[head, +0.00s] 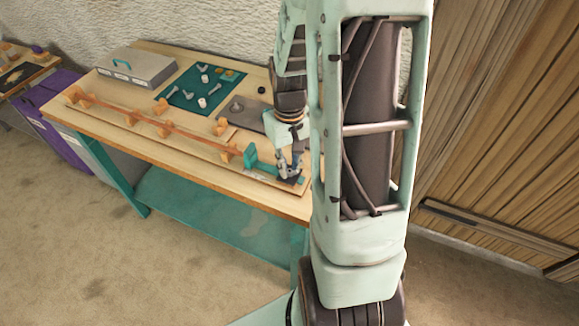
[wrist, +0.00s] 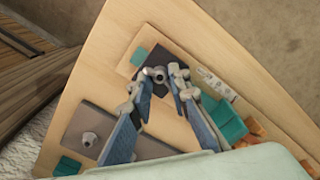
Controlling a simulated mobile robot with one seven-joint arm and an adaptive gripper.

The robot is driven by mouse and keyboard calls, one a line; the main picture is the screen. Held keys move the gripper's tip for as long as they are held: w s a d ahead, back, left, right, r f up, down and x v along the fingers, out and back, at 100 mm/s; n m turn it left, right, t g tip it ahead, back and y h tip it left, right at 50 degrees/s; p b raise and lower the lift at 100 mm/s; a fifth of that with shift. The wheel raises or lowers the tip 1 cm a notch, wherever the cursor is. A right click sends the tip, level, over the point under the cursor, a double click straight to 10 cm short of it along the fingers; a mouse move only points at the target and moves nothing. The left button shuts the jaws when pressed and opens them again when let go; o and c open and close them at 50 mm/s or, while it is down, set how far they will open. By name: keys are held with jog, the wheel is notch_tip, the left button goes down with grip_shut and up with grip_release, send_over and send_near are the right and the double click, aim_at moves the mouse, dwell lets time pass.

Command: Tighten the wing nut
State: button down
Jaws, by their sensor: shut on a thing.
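The wing nut (wrist: 158,73) is a small grey metal piece over a dark plate (wrist: 178,73) near the end of a wooden board, seen in the wrist view. My gripper (wrist: 160,83) has its two fingertips on either side of it and is shut on it. In the head view my gripper (head: 289,176) points down at the bench's right end, beside a teal block (head: 250,156). The nut is hidden there by my fingers. The teal block also shows in the wrist view (wrist: 227,122). The thread under the nut cannot be made out.
A long bent lath (head: 190,135) runs between orange blocks along the workbench (head: 185,165). A grey plate with a knob (head: 238,108) lies behind my gripper. A green mat (head: 190,98) holds bolts and small parts. A grey case (head: 137,68) stands at the back left.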

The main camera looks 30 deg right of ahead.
aim_at(289, 171)
jog(key=shift+m, duration=0.7)
jog(key=c, duration=1.9)
grip_release()
notch_tip(289, 171, up, 12)
jog(key=shift+a+f, duration=0.1)
